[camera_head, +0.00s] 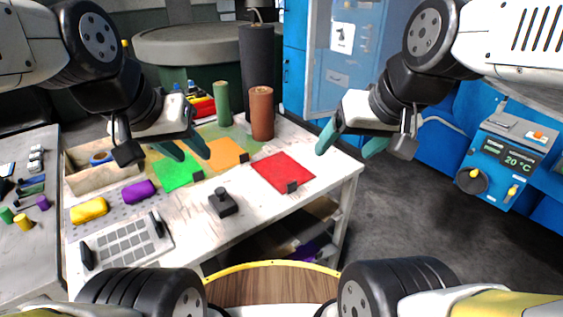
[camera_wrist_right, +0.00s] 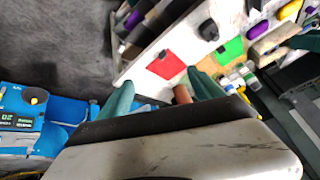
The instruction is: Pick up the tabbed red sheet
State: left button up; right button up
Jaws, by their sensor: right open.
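The red sheet (camera_head: 283,168) lies flat on the white worktable (camera_head: 260,215), near its right side. A small dark tab (camera_head: 292,187) stands at its front edge. The sheet also shows beyond my fingers in the right wrist view (camera_wrist_right: 166,66). My right gripper (camera_head: 349,146) is open and empty, above and to the right of the sheet, apart from it. Its teal fingers are spread in the right wrist view (camera_wrist_right: 160,92). My left gripper (camera_head: 186,151) has its teal fingers apart, empty, over the green and orange sheets.
A green sheet (camera_head: 176,174) and an orange sheet (camera_head: 226,153) lie left of the red one. A brown roll (camera_head: 262,115) and a green roll (camera_head: 222,104) stand behind. A black knobbed block (camera_head: 222,203) sits in front. A blue machine (camera_head: 503,160) stands at right.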

jog(key=c, duration=0.3)
jog(key=shift+w+n, duration=0.3)
jog(key=c, duration=0.3)
jog(key=w+n, duration=0.1)
jog(key=w, duration=0.1)
jog(key=w+f+n+g, duration=0.1)
jog(key=w+n, duration=0.1)
jog(key=w+a+n, duration=0.1)
jog(key=w+n, duration=0.1)
jog(key=shift+f+g, duration=0.2)
jog(key=shift+g, duration=0.2)
jog(key=c, duration=0.3)
jog(key=n+g+h, duration=0.2)
jog(key=n+g, duration=0.2)
jog(key=n, duration=1.5)
send_over(290, 183)
jog(key=f, duration=1.9)
jog(key=shift+d, duration=0.25)
jog(key=shift+a+f, duration=0.2)
jog(key=shift+f, duration=3.65)
